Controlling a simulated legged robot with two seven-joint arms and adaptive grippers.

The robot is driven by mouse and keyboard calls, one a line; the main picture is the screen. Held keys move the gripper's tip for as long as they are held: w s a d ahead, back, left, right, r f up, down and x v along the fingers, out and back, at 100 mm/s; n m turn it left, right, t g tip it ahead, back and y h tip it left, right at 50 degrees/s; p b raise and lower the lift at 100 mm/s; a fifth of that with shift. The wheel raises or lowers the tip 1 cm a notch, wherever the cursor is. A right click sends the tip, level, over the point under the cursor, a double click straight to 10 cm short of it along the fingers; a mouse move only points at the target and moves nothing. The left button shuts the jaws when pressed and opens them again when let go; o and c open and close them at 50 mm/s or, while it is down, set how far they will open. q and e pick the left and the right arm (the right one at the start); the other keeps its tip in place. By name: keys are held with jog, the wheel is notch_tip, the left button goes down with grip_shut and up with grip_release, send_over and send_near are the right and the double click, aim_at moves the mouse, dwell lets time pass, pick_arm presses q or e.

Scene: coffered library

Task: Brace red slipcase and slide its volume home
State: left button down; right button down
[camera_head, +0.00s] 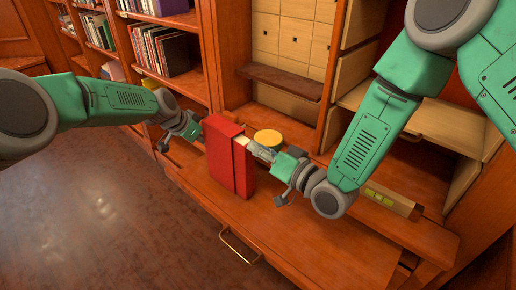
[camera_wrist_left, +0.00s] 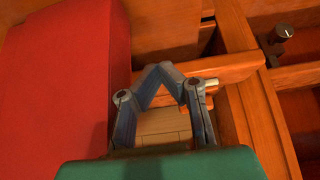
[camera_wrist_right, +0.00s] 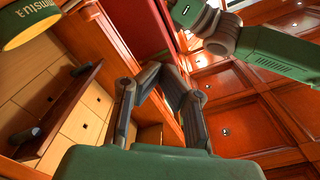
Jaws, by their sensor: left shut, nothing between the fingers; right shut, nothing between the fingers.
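The red slipcase (camera_head: 220,150) stands upright on the wooden desk ledge. Its red volume (camera_head: 243,170) sticks out of its right side, with a strip of cream pages showing on top. My left gripper (camera_head: 197,131) is shut and empty at the slipcase's left side, partly hidden; in the left wrist view its fingers (camera_wrist_left: 162,72) meet beside a large red face (camera_wrist_left: 55,80). My right gripper (camera_head: 252,148) is shut and empty close to the volume's right side; I cannot tell whether it touches. In the right wrist view its fingers (camera_wrist_right: 155,72) meet below a red surface (camera_wrist_right: 138,25).
A round yellow-topped tin (camera_head: 268,137) stands just behind the slipcase and right gripper. A wooden bar with yellow-green squares (camera_head: 380,196) lies at right under my right arm. Bookshelves (camera_head: 165,50) and small drawers (camera_head: 290,45) rise behind. The ledge's front is clear.

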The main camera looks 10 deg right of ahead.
jog(key=v, duration=1.4)
jog(key=shift+s+d, duration=0.2)
jog(key=shift+d, duration=0.1)
dwell(0.3)
